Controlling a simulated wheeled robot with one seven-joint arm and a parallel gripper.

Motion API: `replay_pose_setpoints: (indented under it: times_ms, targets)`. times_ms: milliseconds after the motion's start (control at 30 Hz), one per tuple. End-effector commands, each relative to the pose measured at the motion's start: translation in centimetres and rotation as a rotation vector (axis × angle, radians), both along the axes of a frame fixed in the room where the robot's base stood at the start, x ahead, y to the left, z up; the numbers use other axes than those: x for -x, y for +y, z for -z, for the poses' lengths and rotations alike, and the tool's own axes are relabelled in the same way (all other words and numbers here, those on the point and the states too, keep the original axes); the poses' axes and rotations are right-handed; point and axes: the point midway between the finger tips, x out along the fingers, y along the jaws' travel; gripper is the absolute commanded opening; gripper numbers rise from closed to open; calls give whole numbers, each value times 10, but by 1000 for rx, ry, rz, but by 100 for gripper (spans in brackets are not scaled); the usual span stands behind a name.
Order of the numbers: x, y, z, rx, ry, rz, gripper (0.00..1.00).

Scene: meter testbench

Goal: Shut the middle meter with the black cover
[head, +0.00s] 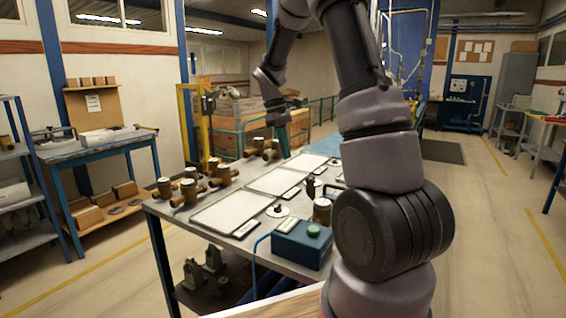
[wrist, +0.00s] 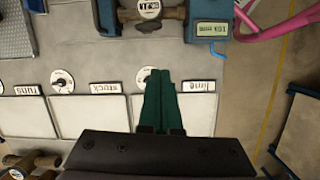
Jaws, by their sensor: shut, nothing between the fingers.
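My gripper (head: 285,150) hangs over the far part of the bench. Several brass meters (head: 188,187) with pale round tops stand along the bench's left side. A meter with a white dial (wrist: 149,9) sits at the top of the wrist view, apart from the fingers. White discs with black knobs (wrist: 62,80) lie by the tray labels; one shows in the head view (head: 277,210). I cannot tell which piece is the black cover.
Flat pale trays (head: 232,212) with label plates lie along the bench (head: 185,225). A blue box with a green button (head: 302,245) stands at its near right corner. A pink curved tube (wrist: 275,28) shows at the wrist view's upper right.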

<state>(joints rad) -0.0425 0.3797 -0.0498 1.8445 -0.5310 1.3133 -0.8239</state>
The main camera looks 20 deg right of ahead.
Motion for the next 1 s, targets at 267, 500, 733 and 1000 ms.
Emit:
replay_pose_setpoints:
  times_ms: [267,500,733,1000]
  targets:
    - [-20,-11,44,32,115,-107,0]
    - [-20,-13,50,34,128,-118,0]
    - [-14,-18,57,34,128,-118,0]
    - [-6,-24,66,33,127,-116,0]
